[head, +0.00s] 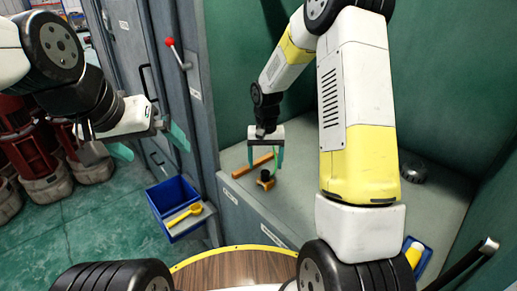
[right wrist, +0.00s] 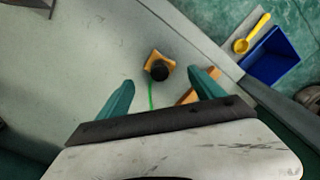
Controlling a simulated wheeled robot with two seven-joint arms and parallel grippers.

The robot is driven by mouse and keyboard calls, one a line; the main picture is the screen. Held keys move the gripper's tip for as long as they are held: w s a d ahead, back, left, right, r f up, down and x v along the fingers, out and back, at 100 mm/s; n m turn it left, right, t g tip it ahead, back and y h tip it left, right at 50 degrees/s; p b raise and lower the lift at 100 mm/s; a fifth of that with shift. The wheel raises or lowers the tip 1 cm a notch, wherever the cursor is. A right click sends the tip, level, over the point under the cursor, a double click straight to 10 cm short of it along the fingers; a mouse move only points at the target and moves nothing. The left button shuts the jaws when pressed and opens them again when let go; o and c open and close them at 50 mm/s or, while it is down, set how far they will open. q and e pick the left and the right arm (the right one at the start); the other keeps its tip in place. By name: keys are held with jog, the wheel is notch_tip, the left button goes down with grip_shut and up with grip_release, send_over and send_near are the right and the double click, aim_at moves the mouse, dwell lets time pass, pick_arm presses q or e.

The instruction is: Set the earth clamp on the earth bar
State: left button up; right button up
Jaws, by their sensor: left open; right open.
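The earth clamp (head: 265,183) looks like a small orange block with a black knob on top and a green lead. It sits on the grey bench top, and it also shows in the right wrist view (right wrist: 153,58). My left gripper (head: 152,149) is open and empty, away from the bench at left.
A blue bin (head: 172,190) with a yellow scoop-like tool (head: 184,214) hangs at the bench's left front. A red-knobbed lever (head: 178,54) is on the grey cabinet. A dark round part (head: 413,173) and a blue tray (head: 425,258) are at right. Green walls enclose the bench.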

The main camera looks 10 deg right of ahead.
aim_at(265, 171)
notch_tip(265, 171, down, 7)
jog(key=shift+f, duration=0.1)
dwell(0.3)
jog(key=c, duration=1.5)
jog(key=shift+r, duration=2.55)
